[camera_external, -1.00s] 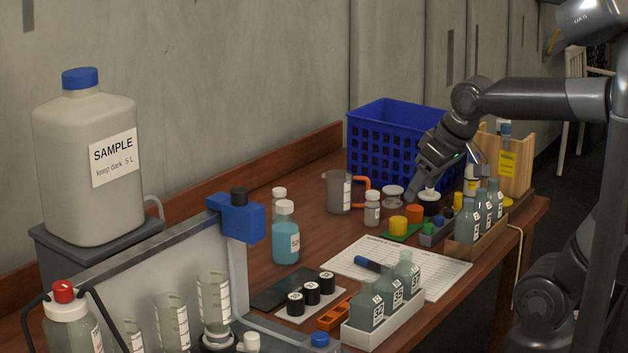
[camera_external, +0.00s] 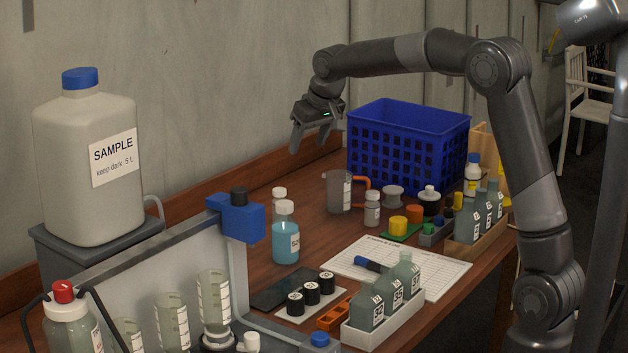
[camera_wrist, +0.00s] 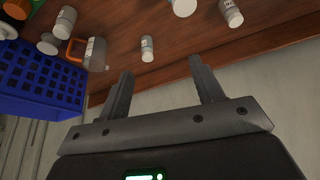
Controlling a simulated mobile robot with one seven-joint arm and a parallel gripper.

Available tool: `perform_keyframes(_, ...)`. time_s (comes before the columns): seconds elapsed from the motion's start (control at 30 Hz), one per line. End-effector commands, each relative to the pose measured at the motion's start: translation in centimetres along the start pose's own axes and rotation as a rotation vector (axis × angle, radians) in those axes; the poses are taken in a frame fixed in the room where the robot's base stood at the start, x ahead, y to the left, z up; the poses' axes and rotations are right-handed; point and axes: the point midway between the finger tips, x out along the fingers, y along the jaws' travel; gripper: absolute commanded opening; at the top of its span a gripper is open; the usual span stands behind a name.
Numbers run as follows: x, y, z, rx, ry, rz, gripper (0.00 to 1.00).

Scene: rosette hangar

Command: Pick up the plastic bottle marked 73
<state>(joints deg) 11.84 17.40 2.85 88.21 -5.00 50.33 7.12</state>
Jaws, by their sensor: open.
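Green-grey plastic bottles with number labels stand in a white rack (camera_external: 378,337) at the front of the table and in a wooden rack (camera_external: 470,246) at the right. Their numbers are too small to read surely, so I cannot tell which is marked 73. My gripper (camera_external: 312,140) is open and empty, high above the back of the table, left of the blue crate. In the wrist view, its two fingers (camera_wrist: 161,68) are spread apart with nothing between them. Small white bottles (camera_wrist: 147,48) lie beyond the fingertips in that view.
The blue crate (camera_external: 408,150) stands by the wall, with a beaker (camera_external: 339,192) in front. A teal bottle (camera_external: 285,238), paper sheet (camera_external: 440,274), black-capped vials (camera_external: 311,293) and a large sample canister (camera_external: 85,170) also stand around.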

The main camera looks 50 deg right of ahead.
Motion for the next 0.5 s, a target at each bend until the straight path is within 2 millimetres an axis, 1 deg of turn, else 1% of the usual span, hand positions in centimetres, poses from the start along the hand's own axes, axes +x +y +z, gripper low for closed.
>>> perform_keyframes(0.03, 1.9, 0.5, -1.2, 0.011, -0.007, 0.004, 0.61)
perform_keyframes(0.17, 6.3, 1.7, -3.8, 0.04, -0.015, 0.013, 0.61)
perform_keyframes(0.2, 7.7, 2.1, -4.5, 0.049, -0.018, 0.015, 0.61)
perform_keyframes(0.27, 9.9, 2.8, -5.4, 0.064, -0.021, 0.019, 0.61)
perform_keyframes(0.3, 11.3, 3.3, -6.0, 0.074, -0.023, 0.021, 0.61)
perform_keyframes(0.4, 14.6, 4.3, -7.0, 0.095, -0.029, 0.027, 0.61)
perform_keyframes(0.5, 17.1, 5.3, -7.7, 0.111, -0.031, 0.032, 0.61)
